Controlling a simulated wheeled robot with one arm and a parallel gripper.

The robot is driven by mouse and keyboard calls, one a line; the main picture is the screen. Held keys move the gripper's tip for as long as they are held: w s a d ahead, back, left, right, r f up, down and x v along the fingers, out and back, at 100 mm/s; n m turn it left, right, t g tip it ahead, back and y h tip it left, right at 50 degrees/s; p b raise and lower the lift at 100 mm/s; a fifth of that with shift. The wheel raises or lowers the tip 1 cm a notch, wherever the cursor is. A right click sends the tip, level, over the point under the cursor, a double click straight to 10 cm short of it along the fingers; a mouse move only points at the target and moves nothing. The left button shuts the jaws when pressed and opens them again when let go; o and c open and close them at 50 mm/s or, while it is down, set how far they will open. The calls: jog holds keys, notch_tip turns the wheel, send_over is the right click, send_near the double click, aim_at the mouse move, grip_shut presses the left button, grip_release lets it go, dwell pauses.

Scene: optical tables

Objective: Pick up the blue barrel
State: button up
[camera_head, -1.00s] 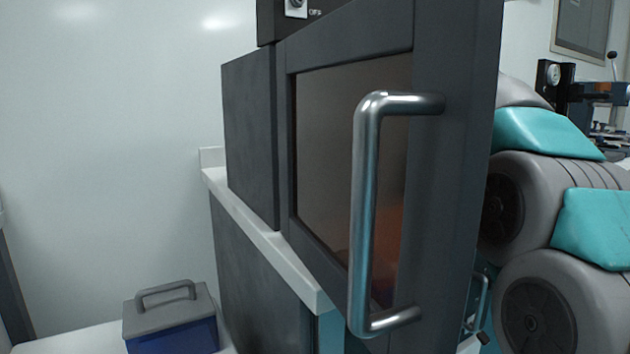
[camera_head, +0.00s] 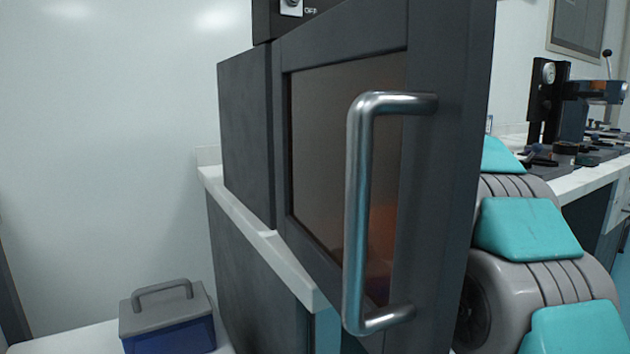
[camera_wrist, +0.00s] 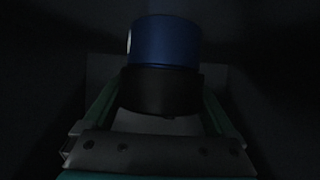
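The blue barrel (camera_wrist: 165,42) shows in the dark wrist view, with a blue upper part and a black lower part. My gripper (camera_wrist: 162,92) has its two greenish fingers on either side of the black part. The picture is too dark to tell whether the fingers touch it or stand slightly apart. In the head view neither the barrel nor my gripper can be made out. The dark cabinet (camera_head: 440,180) and its window block the view there.
The cabinet's door has a large metal handle (camera_head: 358,220) sticking out. A blue box with a grey lid (camera_head: 165,320) stands on a white surface at lower left. My arm's links fill the right side. A bench with equipment (camera_head: 575,150) stands behind them.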

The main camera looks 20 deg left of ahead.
jog(key=c, duration=1)
jog(key=shift+r, duration=0.15)
